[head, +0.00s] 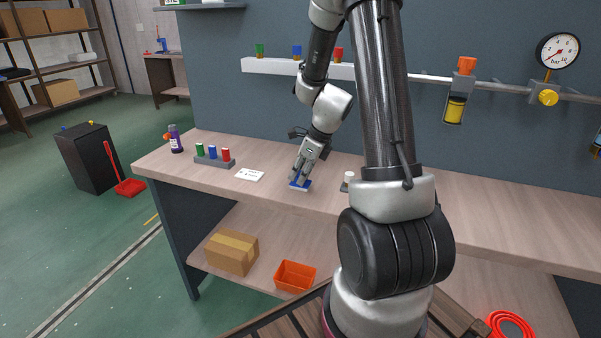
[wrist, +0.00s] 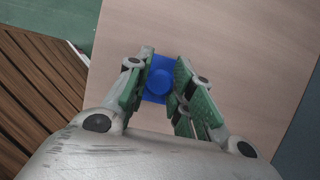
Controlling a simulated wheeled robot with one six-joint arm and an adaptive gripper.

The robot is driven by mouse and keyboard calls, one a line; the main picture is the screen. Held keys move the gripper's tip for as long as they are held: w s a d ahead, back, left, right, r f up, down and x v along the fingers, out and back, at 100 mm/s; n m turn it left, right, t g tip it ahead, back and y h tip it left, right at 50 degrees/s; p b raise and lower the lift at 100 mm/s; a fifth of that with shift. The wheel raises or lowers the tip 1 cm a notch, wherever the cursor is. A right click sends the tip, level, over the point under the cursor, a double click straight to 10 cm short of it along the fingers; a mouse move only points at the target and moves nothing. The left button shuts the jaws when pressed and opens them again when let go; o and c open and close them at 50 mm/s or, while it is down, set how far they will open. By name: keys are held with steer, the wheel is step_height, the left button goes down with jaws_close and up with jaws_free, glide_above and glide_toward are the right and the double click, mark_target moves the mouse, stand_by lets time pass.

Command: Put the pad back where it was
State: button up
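The pad, a blue square block with a round blue knob on top (wrist: 159,82), shows between my fingers in the wrist view. In the head view the blue pad (head: 300,186), with a pale lower edge, is at the bench top near its front edge. My gripper (head: 299,178) points down right over it. In the wrist view the green-lined fingers of my gripper (wrist: 164,72) stand on either side of the knob, very close to it. I cannot tell whether they press on it. My fingers hide part of the pad.
On the bench (head: 420,205), a white card (head: 250,174) and a grey rack with green, blue and red pegs (head: 214,161) stand left of the pad. A purple bottle (head: 175,138) is at the far left. A small grey piece with a white top (head: 348,180) is to the right.

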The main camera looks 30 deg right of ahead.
steer(key=o, duration=0.4)
steer(key=v, duration=1.2)
steer(key=s+a+r+n+h, duration=0.1)
steer(key=s+a+r+n, duration=0.1)
steer(key=s+n, duration=0.4)
steer(key=s+a+r+n+h, duration=0.1)
steer(key=s+a+r+n, duration=0.2)
steer(key=n, duration=1)
steer(key=s+a+r+n, duration=0.3)
steer(key=s+r+n, duration=0.2)
steer(key=s+n, duration=0.4)
steer(key=shift+s+r+t+h, duration=0.35)
steer(key=shift+s+t+h, duration=0.05)
steer(key=shift+s, duration=0.75)
